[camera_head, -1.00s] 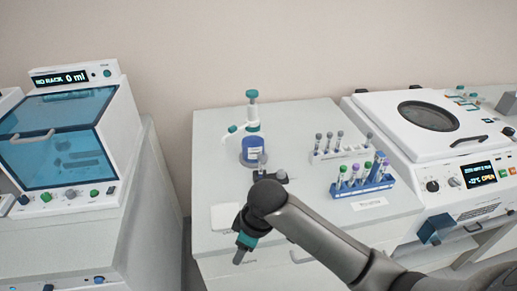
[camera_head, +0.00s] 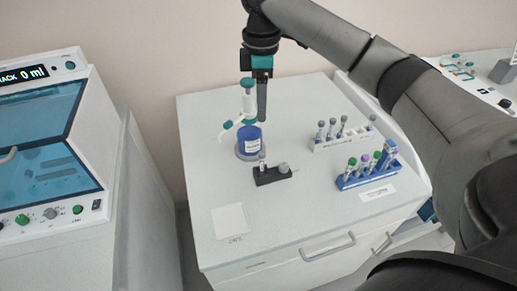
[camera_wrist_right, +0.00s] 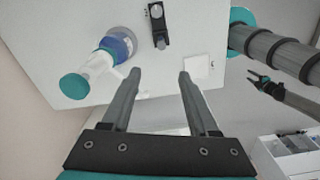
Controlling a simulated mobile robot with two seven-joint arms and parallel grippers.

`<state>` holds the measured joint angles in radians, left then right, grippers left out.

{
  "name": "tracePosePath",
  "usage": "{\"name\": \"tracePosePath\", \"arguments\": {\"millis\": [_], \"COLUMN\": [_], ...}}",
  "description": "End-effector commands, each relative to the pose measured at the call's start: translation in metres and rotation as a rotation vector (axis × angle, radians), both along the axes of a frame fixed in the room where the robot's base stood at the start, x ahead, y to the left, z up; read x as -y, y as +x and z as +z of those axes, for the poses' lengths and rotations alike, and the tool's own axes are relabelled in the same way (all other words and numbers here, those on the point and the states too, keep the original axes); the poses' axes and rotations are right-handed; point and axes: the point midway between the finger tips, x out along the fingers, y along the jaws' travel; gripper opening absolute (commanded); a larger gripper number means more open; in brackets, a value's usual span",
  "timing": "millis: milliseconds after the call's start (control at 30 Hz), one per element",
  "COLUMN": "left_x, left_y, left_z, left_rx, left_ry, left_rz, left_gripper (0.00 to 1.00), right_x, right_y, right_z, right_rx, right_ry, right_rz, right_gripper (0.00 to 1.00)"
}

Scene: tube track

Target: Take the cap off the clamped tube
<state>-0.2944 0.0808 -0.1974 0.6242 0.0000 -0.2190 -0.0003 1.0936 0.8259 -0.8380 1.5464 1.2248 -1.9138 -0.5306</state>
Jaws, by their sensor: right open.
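The clamped tube (camera_head: 262,158) stands upright in a small black clamp (camera_head: 272,176) with a grey knob; its grey cap is on. The clamp also shows at the top of the right wrist view (camera_wrist_right: 160,32). My right gripper (camera_head: 262,117) hangs fingers-down above and behind the clamp, in front of the bottle. In the right wrist view its two fingers (camera_wrist_right: 160,73) are apart with nothing between them.
A white rack (camera_head: 340,142) and a blue rack (camera_head: 366,174) of tubes stand to the right. A white pad (camera_head: 232,221) lies front left. The bench front is clear.

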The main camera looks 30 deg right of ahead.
Motion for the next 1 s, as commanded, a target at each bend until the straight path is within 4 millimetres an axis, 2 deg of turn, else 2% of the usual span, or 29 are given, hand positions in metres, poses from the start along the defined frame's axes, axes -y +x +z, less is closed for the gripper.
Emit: {"name": "tracePosePath", "arguments": {"millis": [133, 333, 667, 900, 1000], "left_x": [-0.001, -0.001, 0.0, 0.001, 0.001], "left_y": [-0.009, -0.012, -0.01, -0.006, -0.005], "left_z": [-0.003, -0.006, -0.006, -0.007, -0.007], "left_rx": [-0.015, -0.021, -0.017, -0.009, -0.008], "left_ry": [0.001, 0.003, 0.001, -0.001, -0.001], "left_rz": [0.0, -0.001, -0.003, -0.003, -0.004], "left_gripper": [0.5, 0.5, 0.5, 0.5, 0.5], "right_x": [0.0, 0.0, 0.0, 0.002, 0.002], "right_y": [-0.002, -0.002, -0.001, -0.004, -0.003], "right_z": [-0.032, -0.073, -0.101, -0.136, -0.144], "right_rx": [-0.007, -0.004, -0.001, -0.001, 0.0], "right_ry": [-0.001, 0.0, 0.0, 0.0, -0.001], "right_rz": [0.0, 0.0, 0.0, 0.0, 0.001], "right_gripper": [0.6, 0.6, 0.6, 0.6, 0.6]}}
